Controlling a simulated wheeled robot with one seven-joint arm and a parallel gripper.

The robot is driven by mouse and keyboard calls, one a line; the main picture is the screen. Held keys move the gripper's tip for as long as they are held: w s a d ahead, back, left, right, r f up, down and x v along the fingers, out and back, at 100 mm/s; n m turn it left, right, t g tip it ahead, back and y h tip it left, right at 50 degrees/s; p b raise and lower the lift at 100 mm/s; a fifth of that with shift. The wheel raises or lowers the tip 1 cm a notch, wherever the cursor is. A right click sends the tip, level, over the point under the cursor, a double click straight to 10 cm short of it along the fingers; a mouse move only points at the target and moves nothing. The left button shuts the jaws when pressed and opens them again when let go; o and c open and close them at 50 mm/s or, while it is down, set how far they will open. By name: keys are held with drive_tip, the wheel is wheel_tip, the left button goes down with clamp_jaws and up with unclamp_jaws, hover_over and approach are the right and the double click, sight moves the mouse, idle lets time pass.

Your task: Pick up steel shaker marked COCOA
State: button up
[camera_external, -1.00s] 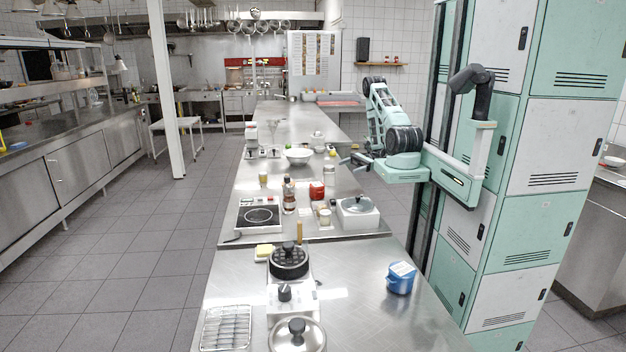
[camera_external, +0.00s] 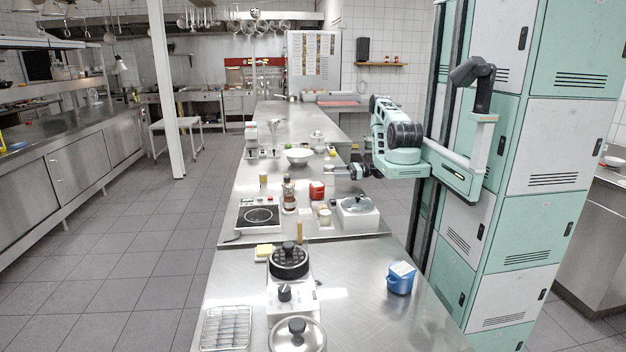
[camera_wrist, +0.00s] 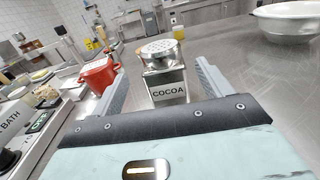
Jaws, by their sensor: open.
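The steel shaker marked COCOA (camera_wrist: 165,88) stands upright on the steel counter in the wrist view, with a perforated domed lid and its label facing me. My gripper (camera_wrist: 160,66) is open, with one finger on each side of the shaker. Gaps show between the shaker and both fingers, so it is not held. In the external view my gripper (camera_external: 338,172) is low over the right side of the counter, pointing left. The shaker is too small there to tell apart from the fingers.
A red container (camera_wrist: 97,76) stands close to the left finger; it also shows in the external view (camera_external: 317,191). A white bowl (camera_external: 298,156) is farther back. A white appliance with a lid (camera_external: 357,214) stands nearer the camera. A yellow cup (camera_wrist: 179,32) is beyond the shaker.

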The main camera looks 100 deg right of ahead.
sight(325, 172)
drive_tip(key=w+p, duration=0.1)
drive_tip(key=w, duration=0.2)
drive_tip(key=w+p, duration=0.1)
drive_tip(key=w, duration=0.1)
drive_tip(key=shift+w+d+p, duration=0.3)
drive_tip(key=shift+w+d, duration=0.05)
drive_tip(key=shift+d, duration=0.05)
drive_tip(key=shift+w+d+f, duration=0.1)
drive_tip(key=shift+w, duration=0.5)
drive_tip(key=c, duration=1.1)
